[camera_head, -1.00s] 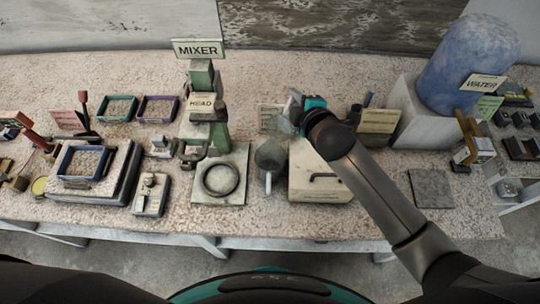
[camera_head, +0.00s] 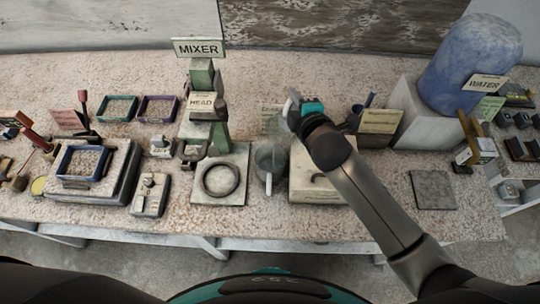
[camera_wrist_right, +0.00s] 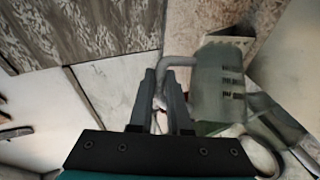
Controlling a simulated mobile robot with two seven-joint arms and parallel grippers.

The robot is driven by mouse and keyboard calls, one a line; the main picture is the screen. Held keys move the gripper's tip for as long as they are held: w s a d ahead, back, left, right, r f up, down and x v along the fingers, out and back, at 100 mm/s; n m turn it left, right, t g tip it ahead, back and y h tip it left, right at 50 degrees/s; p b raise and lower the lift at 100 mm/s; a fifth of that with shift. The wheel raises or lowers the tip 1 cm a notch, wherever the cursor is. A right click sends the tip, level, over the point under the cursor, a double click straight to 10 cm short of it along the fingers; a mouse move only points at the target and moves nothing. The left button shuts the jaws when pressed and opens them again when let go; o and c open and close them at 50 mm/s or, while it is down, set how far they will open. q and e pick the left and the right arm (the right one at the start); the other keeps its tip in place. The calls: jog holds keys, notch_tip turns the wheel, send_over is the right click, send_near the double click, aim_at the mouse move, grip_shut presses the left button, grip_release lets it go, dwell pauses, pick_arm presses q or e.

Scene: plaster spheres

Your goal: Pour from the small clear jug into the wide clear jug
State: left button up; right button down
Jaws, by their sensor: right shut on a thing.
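My right gripper (camera_head: 294,100) is shut on the handle of the small clear jug (camera_head: 279,130). The jug hangs tilted just above and behind the wide clear jug (camera_head: 264,160), its lower end overlapping that jug's mouth in the picture. In the right wrist view, the fingers (camera_wrist_right: 168,100) close on the handle, and the small jug's see-through body (camera_wrist_right: 222,88) with dark scale marks lies to their right. The wide jug stands upright on the table, handle toward the front. I cannot make out liquid in either jug. My left gripper is out of view.
The mixer (camera_head: 205,130) and its ring plate (camera_head: 221,198) stand left of the wide jug. A pale box (camera_head: 312,192) is close on its right, under my right arm. The blue water tank (camera_head: 465,65) is at the back right.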

dwell(0.6)
jog(key=shift+s+a+r, duration=0.1)
jog(key=shift+s+a, duration=0.05)
jog(key=shift+s+a+r+t+b, duration=0.1)
jog(key=shift+s+r+t+b, duration=0.15)
jog(key=shift+t+b, duration=0.15)
jog(key=shift+n, duration=0.3)
jog(key=shift+s+a+r+t+b, duration=0.2)
jog(key=shift+s+a+t+b, duration=0.1)
jog(key=shift+b, duration=0.2)
jog(key=shift+r, duration=0.15)
